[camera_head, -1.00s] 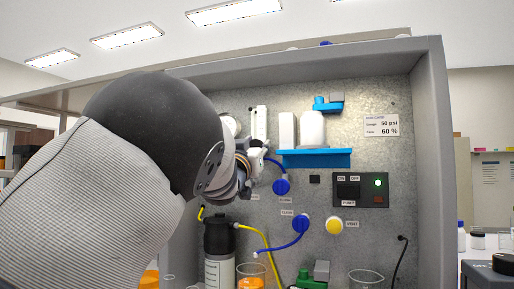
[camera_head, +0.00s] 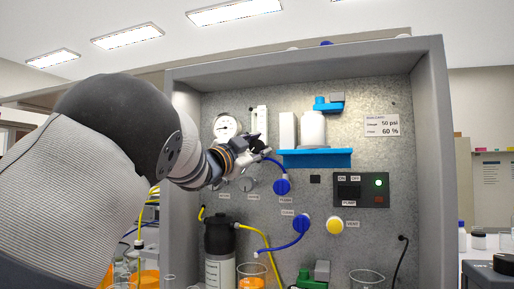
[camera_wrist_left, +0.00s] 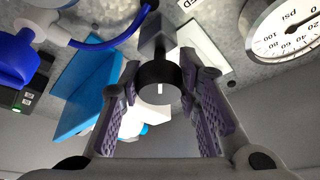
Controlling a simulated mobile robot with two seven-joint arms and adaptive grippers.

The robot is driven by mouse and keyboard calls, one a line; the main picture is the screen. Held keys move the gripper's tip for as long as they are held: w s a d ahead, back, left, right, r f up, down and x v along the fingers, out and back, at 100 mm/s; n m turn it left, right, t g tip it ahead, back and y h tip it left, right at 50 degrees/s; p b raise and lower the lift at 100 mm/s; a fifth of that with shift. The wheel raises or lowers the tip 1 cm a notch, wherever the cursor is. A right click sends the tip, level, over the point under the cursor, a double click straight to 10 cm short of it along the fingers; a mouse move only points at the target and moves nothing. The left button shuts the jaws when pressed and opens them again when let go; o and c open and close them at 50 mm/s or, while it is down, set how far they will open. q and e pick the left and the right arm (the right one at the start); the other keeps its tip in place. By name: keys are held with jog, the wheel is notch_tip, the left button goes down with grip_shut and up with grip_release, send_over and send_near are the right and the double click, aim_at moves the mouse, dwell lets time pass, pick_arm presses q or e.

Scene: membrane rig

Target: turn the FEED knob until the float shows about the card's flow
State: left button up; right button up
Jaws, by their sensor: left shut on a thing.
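The FEED knob (camera_wrist_left: 158,77) is black with a white mark in the left wrist view. My left gripper (camera_wrist_left: 160,92) has its fingers on either side of it and is shut on it. In the head view my left gripper (camera_head: 256,148) is at the foot of the clear flow meter (camera_head: 260,118), hiding the knob. The float's height is too small to read. The card (camera_head: 382,126) at the panel's upper right reads gauge 50 psi, flow 60 %. My right gripper is not in view.
A round pressure gauge (camera_head: 226,126) is left of the flow meter. A blue shelf (camera_head: 316,158) and a blue valve handle (camera_head: 282,186) with tubing sit close to the right of my gripper. Beakers and a black-capped bottle (camera_head: 219,238) stand below.

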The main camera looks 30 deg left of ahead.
pick_arm(q)
jog(key=m+g+h, duration=0.1)
jog(key=m, duration=0.2)
jog(key=m+g, duration=0.1)
jog(key=m, duration=0.2)
jog(key=shift+m+h, duration=0.3)
jog(key=shift+h, duration=0.1)
dwell(0.3)
jog(key=o, duration=1.2)
jog(key=shift+c, duration=0.2)
jog(key=shift+s, duration=0.1)
jog(key=s+a+f, duration=0.1)
jog(key=s, duration=1)
jog(key=shift+s+a+f, duration=0.2)
jog(key=shift+s+a, duration=0.1)
